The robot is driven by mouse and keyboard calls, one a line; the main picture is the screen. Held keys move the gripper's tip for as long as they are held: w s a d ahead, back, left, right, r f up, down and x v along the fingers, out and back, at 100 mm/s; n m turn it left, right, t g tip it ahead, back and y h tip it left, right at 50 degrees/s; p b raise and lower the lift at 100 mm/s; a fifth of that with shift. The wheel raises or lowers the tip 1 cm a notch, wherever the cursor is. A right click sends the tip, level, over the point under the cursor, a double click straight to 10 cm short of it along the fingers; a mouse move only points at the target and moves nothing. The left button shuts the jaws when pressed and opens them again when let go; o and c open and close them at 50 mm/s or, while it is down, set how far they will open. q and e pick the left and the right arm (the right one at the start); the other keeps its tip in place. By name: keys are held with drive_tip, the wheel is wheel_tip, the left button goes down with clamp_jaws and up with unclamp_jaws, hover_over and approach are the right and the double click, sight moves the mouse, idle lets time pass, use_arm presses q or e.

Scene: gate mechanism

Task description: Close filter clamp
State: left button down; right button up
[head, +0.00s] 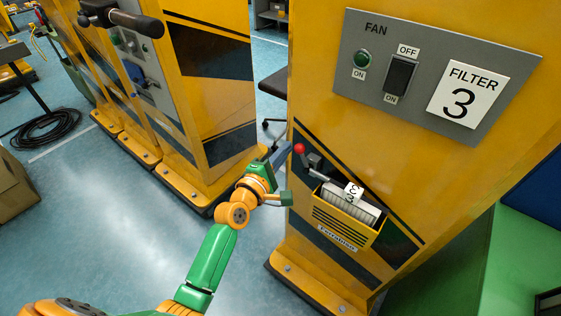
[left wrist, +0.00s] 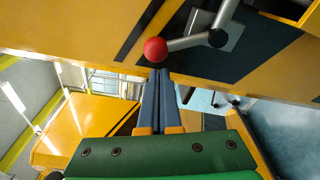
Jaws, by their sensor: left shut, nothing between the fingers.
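The filter clamp lever (head: 317,173) has a red ball knob (head: 299,148) and a dark pivot. It is on the front of the yellow filter 3 cabinet, at the upper left of the filter slot. The white filter (head: 347,202), labelled 3, sits in the yellow holder (head: 345,228). My left gripper (head: 285,152) is shut and empty, just left of the red knob. In the left wrist view its fingertips (left wrist: 163,72) are just below the red knob (left wrist: 155,49), with a small apparent gap; the grey lever (left wrist: 200,41) runs right from the knob. My right gripper is out of view.
A grey fan panel (head: 425,75) with a switch and a FILTER 3 sign is above on the same cabinet. Other yellow cabinets (head: 212,100) stand at the left. A black cable coil (head: 48,128) lies on the floor. Floor between the cabinets and my left arm is clear.

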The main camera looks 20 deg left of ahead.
use_arm(q)
drive_tip(key=shift+s+d+r+m+p, duration=0.15)
drive_tip(key=shift+d+r+m+p, duration=0.2)
drive_tip(key=shift+m, duration=0.45)
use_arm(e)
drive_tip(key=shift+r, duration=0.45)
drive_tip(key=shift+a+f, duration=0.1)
